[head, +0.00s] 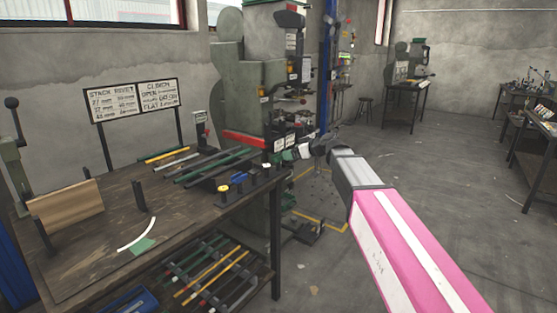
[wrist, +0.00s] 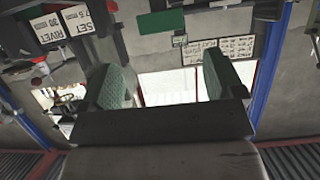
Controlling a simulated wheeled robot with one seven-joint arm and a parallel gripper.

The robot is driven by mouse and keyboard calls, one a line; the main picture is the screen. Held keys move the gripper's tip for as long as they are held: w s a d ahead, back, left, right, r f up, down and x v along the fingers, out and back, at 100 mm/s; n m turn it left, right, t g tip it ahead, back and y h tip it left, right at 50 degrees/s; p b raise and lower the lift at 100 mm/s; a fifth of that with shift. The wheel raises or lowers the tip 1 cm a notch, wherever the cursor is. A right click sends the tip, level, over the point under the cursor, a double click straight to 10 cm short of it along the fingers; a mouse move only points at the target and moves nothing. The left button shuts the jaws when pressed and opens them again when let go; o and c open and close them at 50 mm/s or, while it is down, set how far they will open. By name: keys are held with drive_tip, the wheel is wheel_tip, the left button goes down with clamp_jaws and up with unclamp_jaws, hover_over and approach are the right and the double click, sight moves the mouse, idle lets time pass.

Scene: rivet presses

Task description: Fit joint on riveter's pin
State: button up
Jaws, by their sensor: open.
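The riveter (head: 246,90) is a tall grey-green press standing behind the right end of the workbench. My gripper (head: 300,152) is at the press's lower front, beside the small printed plates. The wrist view shows my gripper (wrist: 168,82) open, its two green-padded fingers wide apart with nothing held between them. I cannot make out the pin or tell which piece is the joint. A black holder (head: 252,183) with small yellow, blue and white-topped parts stands at the bench's right edge, left of and below my gripper.
The workbench (head: 90,265) carries green and grey rods (head: 215,167), a wooden board (head: 66,207) and a curved white strip (head: 137,235). Two signs (head: 132,100) stand behind it. A lower shelf holds more rods (head: 212,272). Open floor (head: 440,190) lies to the right.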

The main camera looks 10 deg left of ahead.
sight(276, 155)
drive_tip(key=x, duration=0.9)
drive_tip(key=shift+s+r, duration=0.1)
drive_tip(key=shift+c, duration=0.3)
drive_tip(key=c, duration=0.9)
